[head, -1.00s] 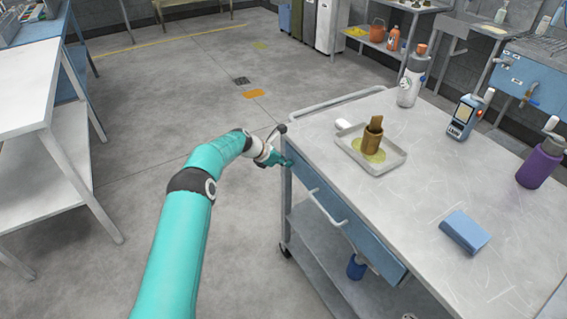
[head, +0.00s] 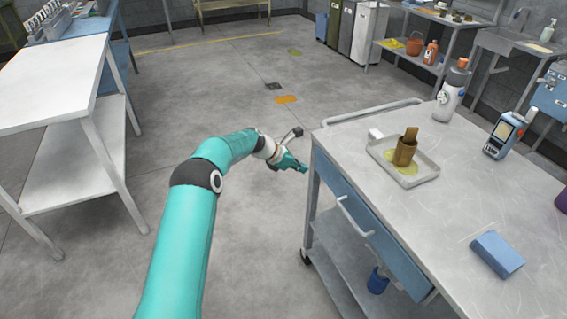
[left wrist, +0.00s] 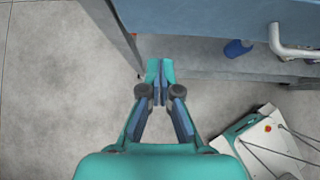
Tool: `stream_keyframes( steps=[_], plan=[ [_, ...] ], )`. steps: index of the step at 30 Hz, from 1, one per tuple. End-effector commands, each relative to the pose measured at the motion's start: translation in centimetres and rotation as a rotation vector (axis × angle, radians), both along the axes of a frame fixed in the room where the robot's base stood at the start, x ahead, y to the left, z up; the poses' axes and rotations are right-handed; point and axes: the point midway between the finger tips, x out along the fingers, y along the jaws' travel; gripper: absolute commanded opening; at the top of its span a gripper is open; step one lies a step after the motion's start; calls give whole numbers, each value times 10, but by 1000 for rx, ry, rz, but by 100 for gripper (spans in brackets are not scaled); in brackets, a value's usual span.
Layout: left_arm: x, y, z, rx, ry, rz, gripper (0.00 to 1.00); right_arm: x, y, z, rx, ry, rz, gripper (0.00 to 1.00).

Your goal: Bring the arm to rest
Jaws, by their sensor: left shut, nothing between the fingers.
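My left arm (head: 182,240) reaches forward from the bottom of the head view. My right gripper is in neither view.
A blue container (head: 377,280) is below. A white table (head: 60,80) stands left.

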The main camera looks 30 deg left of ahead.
Motion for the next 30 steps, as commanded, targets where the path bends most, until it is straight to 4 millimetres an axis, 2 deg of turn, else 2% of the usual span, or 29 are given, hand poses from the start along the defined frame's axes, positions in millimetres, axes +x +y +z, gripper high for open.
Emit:
stream_keyframes(
  steps=[3,9,16,19,23,26,29,30],
  plan=[
    [-16,12,16,1,0,4,0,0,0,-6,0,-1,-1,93],
    [-35,25,38,1,1,6,0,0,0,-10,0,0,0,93],
    [-43,30,45,0,2,6,0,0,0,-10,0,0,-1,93],
    [-41,25,47,1,0,-2,0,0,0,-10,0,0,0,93],
    [-35,-9,41,-14,11,-54,0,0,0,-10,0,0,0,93],
    [-50,-50,13,-43,83,-122,0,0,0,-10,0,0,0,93],
    [-79,-96,-29,-45,181,-206,0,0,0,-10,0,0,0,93],
    [-95,-115,-48,-28,214,-255,0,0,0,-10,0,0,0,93]
  ],
)
